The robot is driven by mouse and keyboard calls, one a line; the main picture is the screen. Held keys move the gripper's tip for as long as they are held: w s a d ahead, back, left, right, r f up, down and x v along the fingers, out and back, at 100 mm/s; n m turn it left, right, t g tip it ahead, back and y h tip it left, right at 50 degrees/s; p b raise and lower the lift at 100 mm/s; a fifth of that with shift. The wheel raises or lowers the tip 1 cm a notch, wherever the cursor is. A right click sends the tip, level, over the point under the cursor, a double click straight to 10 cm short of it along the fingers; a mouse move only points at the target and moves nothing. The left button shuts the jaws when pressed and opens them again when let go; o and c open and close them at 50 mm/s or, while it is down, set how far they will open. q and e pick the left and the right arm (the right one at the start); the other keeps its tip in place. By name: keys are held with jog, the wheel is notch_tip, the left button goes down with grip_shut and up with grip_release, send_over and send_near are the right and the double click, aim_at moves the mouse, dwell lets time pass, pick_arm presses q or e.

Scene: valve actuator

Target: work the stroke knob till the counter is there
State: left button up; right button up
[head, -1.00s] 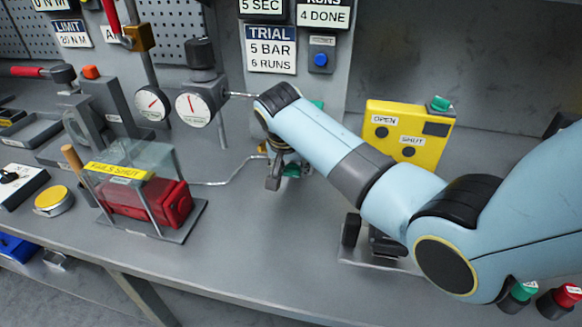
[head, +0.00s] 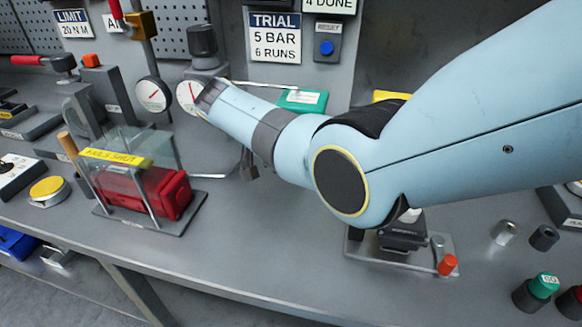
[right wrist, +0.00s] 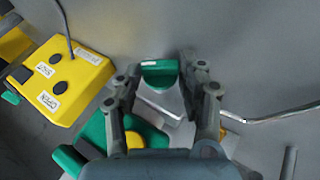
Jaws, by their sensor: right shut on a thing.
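A green knob (right wrist: 160,73) with a white mark sits between the fingers of my right gripper (right wrist: 160,76) in the right wrist view. The gripper is shut on it. In the head view my right arm hides the knob, and only a dark part of the gripper (head: 248,165) shows below the arm. The counter plate (head: 329,4) at the top edge reads "4 DONE"; its upper part is cut off. The trial sign (head: 274,38) reads 5 BAR, 6 RUNS. My left gripper is not in view.
A yellow box (right wrist: 75,82) with OPEN and SHUT buttons stands left in the wrist view. A bent metal pipe (right wrist: 270,113) runs right of the gripper. In the head view, a red actuator (head: 160,192) stands behind a clear guard.

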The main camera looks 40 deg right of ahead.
jog(key=shift+g+h+b, duration=0.3)
jog(key=shift+b, duration=0.05)
jog(key=o, duration=1.2)
jog(key=shift+w, duration=0.1)
jog(key=shift+c, duration=0.2)
jog(key=v, duration=1.2)
jog(key=shift+c, duration=0.4)
